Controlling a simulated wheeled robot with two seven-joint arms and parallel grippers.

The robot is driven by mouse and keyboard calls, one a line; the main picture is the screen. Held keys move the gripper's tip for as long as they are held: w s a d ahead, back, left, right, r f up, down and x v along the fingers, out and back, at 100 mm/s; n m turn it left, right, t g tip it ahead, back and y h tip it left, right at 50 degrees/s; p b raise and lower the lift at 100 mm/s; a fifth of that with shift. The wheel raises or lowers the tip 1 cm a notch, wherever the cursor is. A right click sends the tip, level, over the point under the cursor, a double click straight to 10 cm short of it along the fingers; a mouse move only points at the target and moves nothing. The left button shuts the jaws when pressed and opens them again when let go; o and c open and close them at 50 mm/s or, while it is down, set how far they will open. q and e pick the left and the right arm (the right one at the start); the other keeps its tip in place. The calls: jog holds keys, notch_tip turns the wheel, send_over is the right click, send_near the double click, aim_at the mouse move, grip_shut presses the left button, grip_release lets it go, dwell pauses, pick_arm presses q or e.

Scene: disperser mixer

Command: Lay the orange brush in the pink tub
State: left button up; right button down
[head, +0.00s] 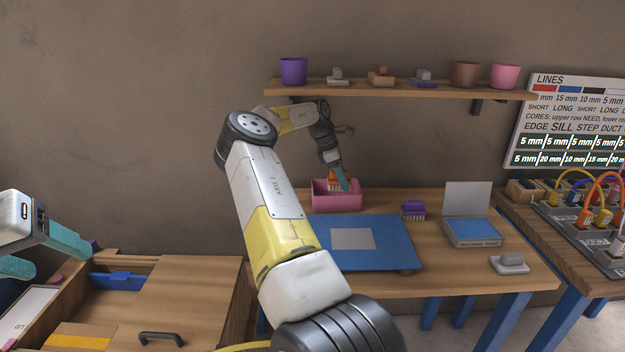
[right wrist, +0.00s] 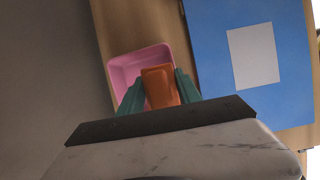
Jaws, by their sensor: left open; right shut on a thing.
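My right gripper (head: 341,183) is shut on the orange brush (head: 333,181). In the right wrist view the brush (right wrist: 159,87) sits between the two teal fingers (right wrist: 160,92) and covers part of the tub. The brush is over or at the tub's opening; I cannot tell whether it touches the tub. My left gripper (head: 45,256) is open and empty at the far left, near the drawer unit.
A blue mat (head: 392,242) with a grey square lies right of the tub. A purple brush (head: 413,210), a blue-topped box (head: 472,232) and a grey brush (head: 509,263) stand further right. A shelf (head: 390,89) with cups hangs above. An open drawer (head: 118,300) is at lower left.

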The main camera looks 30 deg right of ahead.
jog(key=shift+w+a+f, duration=0.1)
jog(key=shift+a+f, duration=0.1)
jog(key=shift+f, duration=0.5)
jog(key=shift+a+f, duration=0.15)
jog(key=shift+f, duration=0.6)
jog(key=c, duration=0.8)
grip_release()
jog(key=shift+f, duration=0.1)
jog(key=shift+c, duration=0.2)
jog(key=shift+r, duration=0.4)
jog(key=shift+w+a+r, duration=0.55)
jog(key=shift+a+r, duration=0.25)
jog(key=w+a, duration=0.5)
jog(key=a, duration=0.4)
jog(key=shift+r, duration=0.2)
